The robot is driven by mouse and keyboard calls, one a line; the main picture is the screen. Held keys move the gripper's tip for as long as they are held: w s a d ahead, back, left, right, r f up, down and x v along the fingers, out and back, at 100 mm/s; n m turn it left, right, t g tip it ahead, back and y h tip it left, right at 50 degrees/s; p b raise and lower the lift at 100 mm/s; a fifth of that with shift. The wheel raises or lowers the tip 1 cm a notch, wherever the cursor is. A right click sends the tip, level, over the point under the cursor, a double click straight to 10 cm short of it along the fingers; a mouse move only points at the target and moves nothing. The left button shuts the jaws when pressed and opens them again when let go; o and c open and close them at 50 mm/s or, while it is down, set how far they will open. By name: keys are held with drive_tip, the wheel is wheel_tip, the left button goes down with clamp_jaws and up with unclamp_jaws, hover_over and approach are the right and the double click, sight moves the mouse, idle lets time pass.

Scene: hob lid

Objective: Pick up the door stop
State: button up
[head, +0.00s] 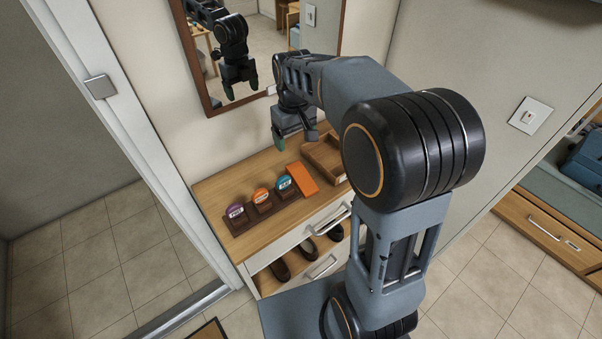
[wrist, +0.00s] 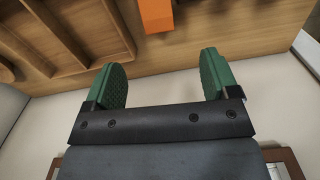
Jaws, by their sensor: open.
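The door stop looks to be the orange block (head: 301,178) lying on the wooden cabinet top, right of the blue-topped item. In the wrist view an orange block (wrist: 156,15) shows at the top edge, cut off by the frame. My gripper (head: 278,141) is above the cabinet's back part, left of and higher in the picture than the orange block. In the wrist view my gripper (wrist: 162,70) has its green fingers wide apart with nothing between them. The orange block is beyond the fingertips, apart from them.
A dark wooden rack (head: 238,222) holds purple, orange and blue-topped items. A wooden tray (head: 325,158) sits right of the orange block. A mirror (head: 257,45) hangs on the wall behind. A door frame (head: 130,95) stands left.

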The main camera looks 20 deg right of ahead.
sight(296, 167)
wheel_tip(296, 167, down, 8)
drive_tip(key=shift+r, duration=0.2)
drive_tip(key=shift+w+d+f+p, duration=0.15)
drive_tip(key=shift+f+p, duration=0.25)
drive_tip(key=shift+f, duration=0.9)
drive_tip(key=shift+w+f+p, duration=0.15)
drive_tip(key=shift+f+p, duration=0.25)
drive_tip(key=shift+f, duration=0.9)
drive_tip(key=c, duration=1)
